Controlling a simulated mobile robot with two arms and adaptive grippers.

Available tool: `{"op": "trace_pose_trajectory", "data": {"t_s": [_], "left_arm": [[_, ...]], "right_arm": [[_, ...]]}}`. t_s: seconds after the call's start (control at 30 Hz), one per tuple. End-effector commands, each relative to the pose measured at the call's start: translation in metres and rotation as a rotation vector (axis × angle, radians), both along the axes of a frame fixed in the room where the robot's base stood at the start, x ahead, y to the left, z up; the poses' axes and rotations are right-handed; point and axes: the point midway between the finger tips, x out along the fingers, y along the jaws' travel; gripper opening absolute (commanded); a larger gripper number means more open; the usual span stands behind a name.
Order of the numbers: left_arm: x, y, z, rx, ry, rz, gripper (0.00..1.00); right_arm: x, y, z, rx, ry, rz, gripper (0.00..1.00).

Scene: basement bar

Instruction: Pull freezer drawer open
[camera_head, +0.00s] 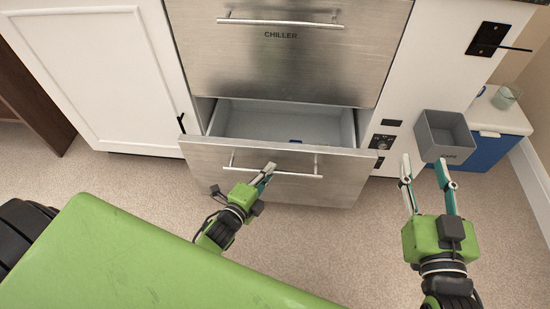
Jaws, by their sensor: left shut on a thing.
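The freezer drawer (340,185) is the lower steel drawer in the head view. It stands partly open, and its pale grey inside (285,122) shows behind the front. A small dark blue thing lies inside near the front. A horizontal bar handle (300,175) runs across the drawer front. My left gripper (268,172) is shut on the handle near its middle. My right gripper (425,168) is open and empty, to the right of the drawer. The upper drawer (290,60), marked CHILLER, is shut.
A white cabinet door (90,70) is on the left. A grey open bin (443,135) and a blue and white box (490,145) with a glass (505,97) on it are at the right. My green base covers the lower left. Carpet (350,240) in front of the drawer is clear.

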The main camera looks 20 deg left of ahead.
Motion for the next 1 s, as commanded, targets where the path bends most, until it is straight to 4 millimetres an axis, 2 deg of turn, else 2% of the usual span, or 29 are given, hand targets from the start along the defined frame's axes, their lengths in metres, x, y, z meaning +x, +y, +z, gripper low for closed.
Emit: {"op": "trace_pose_trajectory", "data": {"t_s": [0.17, 0.3, 0.5, 0.73, 1.0], "left_arm": [[-0.032, -0.006, 0.0, -0.003, 0.007, 0.001, 0.0], [-0.056, -0.013, 0.0, -0.003, 0.007, 0.001, 0.0], [-0.089, -0.022, 0.0, -0.003, 0.006, 0.001, 0.0], [-0.115, -0.03, 0.0, 0.0, 0.004, 0.001, 0.0], [-0.125, -0.032, -0.001, -0.001, 0.002, 0.0, 0.0]], "right_arm": [[-0.012, -0.01, -0.047, -0.058, 0.23, -0.015, 0.4], [-0.029, -0.019, -0.081, -0.098, 0.397, -0.025, 0.4], [-0.058, -0.032, -0.118, -0.145, 0.599, -0.04, 0.4], [-0.086, -0.041, -0.143, -0.178, 0.751, -0.05, 0.4], [-0.098, -0.045, -0.151, -0.19, 0.81, -0.053, 0.4]]}}
